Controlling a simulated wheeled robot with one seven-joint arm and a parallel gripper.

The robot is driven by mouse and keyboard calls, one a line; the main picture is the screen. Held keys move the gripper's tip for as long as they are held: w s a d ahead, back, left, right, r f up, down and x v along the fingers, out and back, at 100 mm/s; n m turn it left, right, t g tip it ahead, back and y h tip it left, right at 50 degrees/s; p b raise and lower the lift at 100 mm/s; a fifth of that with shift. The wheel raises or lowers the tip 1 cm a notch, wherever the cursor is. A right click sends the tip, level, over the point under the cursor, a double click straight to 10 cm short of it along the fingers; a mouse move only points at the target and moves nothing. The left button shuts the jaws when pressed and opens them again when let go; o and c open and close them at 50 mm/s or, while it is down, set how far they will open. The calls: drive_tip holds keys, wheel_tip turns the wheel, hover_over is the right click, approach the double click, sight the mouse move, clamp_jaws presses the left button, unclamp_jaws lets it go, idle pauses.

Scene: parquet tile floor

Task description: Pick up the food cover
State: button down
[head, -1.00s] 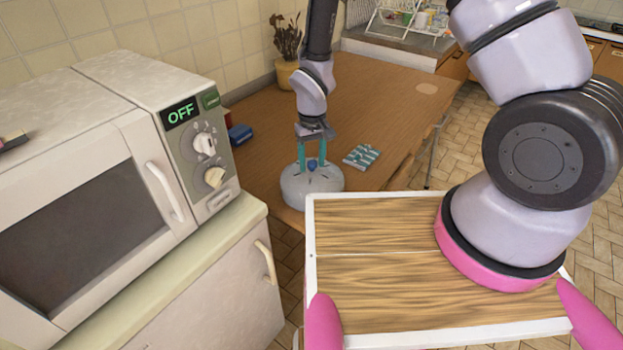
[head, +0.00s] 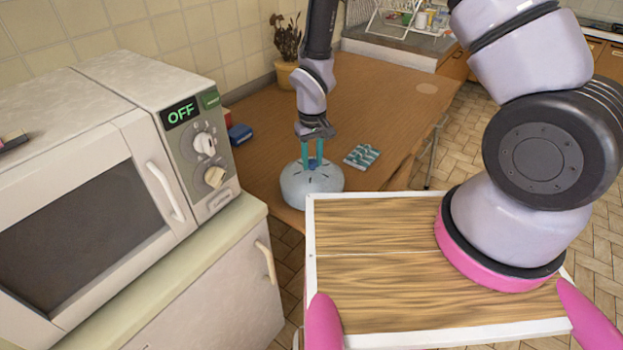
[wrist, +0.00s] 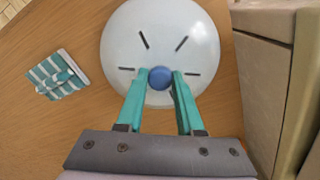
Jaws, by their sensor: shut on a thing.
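The food cover (head: 311,187) is a pale, round dome with dark slots and a blue knob on top. It rests on the wooden table near its front edge, beyond my wooden platform. In the wrist view the food cover (wrist: 160,30) fills the upper middle, with its blue knob (wrist: 160,78) between the teal fingers. My gripper (head: 313,158) points down over the cover, its fingers shut on the knob. In the wrist view my gripper (wrist: 161,82) has one finger on either side of the knob. Whatever lies under the cover is hidden.
A teal-and-white striped cloth (head: 361,156) lies right of the cover. A microwave (head: 110,180) showing OFF stands on a cabinet at the left. A blue box (head: 240,134) and a potted plant (head: 286,72) stand farther back. The table's right side is clear.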

drive_tip(key=shift+r, duration=3.8)
